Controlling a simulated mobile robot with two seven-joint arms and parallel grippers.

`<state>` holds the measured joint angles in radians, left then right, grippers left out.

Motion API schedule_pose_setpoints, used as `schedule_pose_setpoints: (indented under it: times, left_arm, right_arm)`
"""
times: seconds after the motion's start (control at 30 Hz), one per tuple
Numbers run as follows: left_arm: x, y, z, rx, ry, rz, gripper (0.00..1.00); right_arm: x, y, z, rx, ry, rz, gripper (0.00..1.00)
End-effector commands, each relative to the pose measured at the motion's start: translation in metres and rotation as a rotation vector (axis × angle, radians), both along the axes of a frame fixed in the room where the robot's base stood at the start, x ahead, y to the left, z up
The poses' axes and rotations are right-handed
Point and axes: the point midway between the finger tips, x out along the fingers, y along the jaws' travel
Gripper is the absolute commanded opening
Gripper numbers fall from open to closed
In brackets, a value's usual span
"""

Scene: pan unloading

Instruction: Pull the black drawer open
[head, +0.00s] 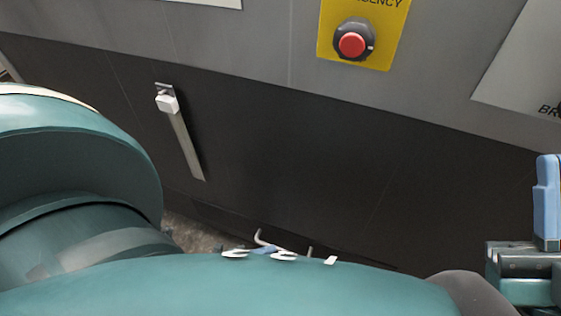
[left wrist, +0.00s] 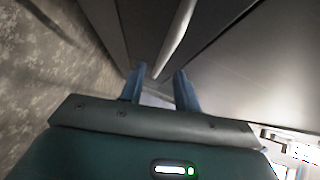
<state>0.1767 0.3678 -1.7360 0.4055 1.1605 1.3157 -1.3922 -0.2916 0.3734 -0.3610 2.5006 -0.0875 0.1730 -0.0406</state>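A dark, near-black front panel (head: 290,160) fills the middle of the head view; I take it as the black drawer's face, but its outline is not clear. My left gripper (head: 547,200) shows at the right edge of the head view, one blue finger upright. In the left wrist view its two blue fingers (left wrist: 159,72) stand apart with nothing clamped between them. A pale metal bar handle (left wrist: 176,38) runs beyond the fingers there, its near end showing between the fingertips. Contact cannot be told. My right gripper is not in view.
A grey bar with a white knob (head: 180,132) is fixed on the dark front at left. A red emergency button (head: 352,45) on a yellow plate sits above. Speckled floor (left wrist: 50,75) lies left in the wrist view. My left arm hides the lower head view.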

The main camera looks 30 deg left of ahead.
Motion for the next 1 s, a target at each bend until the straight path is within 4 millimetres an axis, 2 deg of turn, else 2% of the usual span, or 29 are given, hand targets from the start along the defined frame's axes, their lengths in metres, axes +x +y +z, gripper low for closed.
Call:
schedule_pose_setpoints:
  times: [0.1,0.3,0.67,1.0]
  left_arm:
    - [0.019,-0.012,-0.004,-0.001,-0.002,-0.003,0.32]
    - [0.036,-0.023,-0.007,-0.001,-0.001,-0.001,0.32]
    - [0.04,-0.025,-0.007,0.0,0.0,0.0,0.32]
    - [0.039,-0.025,-0.007,-0.001,0.001,0.0,0.04]
  right_arm:
    - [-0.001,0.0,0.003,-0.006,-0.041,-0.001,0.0]
    - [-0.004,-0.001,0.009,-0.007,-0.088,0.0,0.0]
    - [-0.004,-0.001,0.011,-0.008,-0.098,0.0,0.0]
    - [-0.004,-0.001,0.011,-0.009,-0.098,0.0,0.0]
